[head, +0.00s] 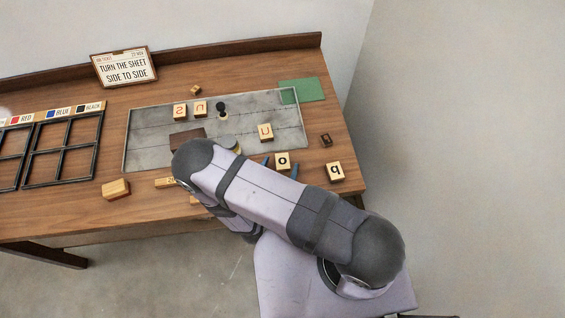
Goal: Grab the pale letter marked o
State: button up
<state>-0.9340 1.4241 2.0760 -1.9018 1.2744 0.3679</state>
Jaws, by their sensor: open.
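The pale block marked o (282,160) lies on the table just in front of the grey metal plate, near its right part. Its letter faces up. My gripper (280,167) is mostly hidden behind my arm. Two narrow blue parts, which look like its fingers, show on the left and right of the o block, with a gap between them. The gripper looks open around or just above the block; I cannot tell its height or whether it touches.
The grey plate (140,143) holds pale letter blocks, including a u block (265,132), and a black-knobbed piece (222,109). A q block (335,171) stands right of the o block. Black-framed trays (62,148) are at left, a green sheet (308,90) at back right.

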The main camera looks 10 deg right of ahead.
aim_at(280, 166)
jog(key=shift+w+d+f, duration=0.25)
jog(key=shift+w, duration=0.25)
jog(key=c, duration=1.4)
jog(key=shift+r, duration=0.2)
notch_tip(280, 166, up, 10)
jog(key=b, duration=0.2)
jog(key=shift+f, duration=0.2)
